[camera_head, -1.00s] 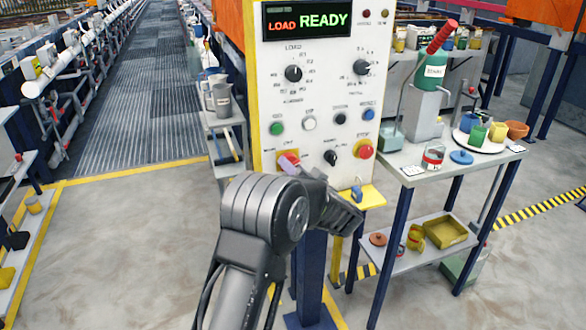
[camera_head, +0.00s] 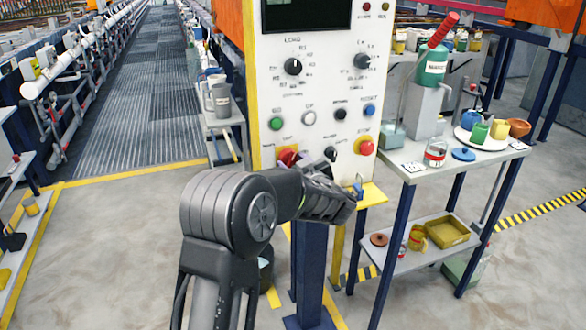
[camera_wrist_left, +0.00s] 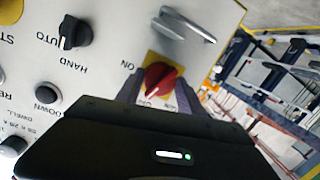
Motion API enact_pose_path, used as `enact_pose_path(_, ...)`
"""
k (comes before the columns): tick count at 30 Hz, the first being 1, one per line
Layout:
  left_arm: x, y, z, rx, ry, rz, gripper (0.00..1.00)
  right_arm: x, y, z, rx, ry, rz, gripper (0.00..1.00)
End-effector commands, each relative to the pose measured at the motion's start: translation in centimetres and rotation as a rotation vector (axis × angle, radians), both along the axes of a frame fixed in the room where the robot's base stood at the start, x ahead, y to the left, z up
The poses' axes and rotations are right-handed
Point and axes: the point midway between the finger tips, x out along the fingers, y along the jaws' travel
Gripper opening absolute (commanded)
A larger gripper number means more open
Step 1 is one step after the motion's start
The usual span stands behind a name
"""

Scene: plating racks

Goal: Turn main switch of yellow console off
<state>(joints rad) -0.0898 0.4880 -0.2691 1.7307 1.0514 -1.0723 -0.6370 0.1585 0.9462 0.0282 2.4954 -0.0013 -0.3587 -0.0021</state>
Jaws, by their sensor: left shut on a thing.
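The yellow-edged console (camera_head: 256,100) has a pale panel with knobs and buttons, and its display (camera_head: 306,14) is dark. The main switch (camera_head: 287,156) is a red rotary handle on a yellow plate, low on the panel at the left. It also shows in the left wrist view (camera_wrist_left: 158,78), with the handle slanted between ON and other lettering I cannot read fully. My left gripper (camera_wrist_left: 157,92) has its two dark fingers on either side of the red handle, shut on it. In the head view my wrist hides the fingers. My right gripper is not in view.
A red stop button (camera_head: 366,147) and a black selector (camera_head: 331,154) sit right of the switch. A cart (camera_head: 222,119) with jugs stands at the left. Open floor lies left.

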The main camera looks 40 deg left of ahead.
Motion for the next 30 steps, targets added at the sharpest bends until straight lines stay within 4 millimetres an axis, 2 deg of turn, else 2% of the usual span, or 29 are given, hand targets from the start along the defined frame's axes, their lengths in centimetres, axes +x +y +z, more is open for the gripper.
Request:
enact_pose_path(3, -0.1, 0.0, -0.4, -0.059, -0.082, 0.001, 0.04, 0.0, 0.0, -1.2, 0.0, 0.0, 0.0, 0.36)
enact_pose_path(12, -0.1, 0.0, -0.3, -0.169, -0.24, 0.0, 0.04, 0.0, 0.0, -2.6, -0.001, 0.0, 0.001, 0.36)
enact_pose_path(30, -0.1, 0.0, -0.1, -0.209, -0.296, 0.001, 0.04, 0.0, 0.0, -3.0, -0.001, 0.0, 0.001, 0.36)
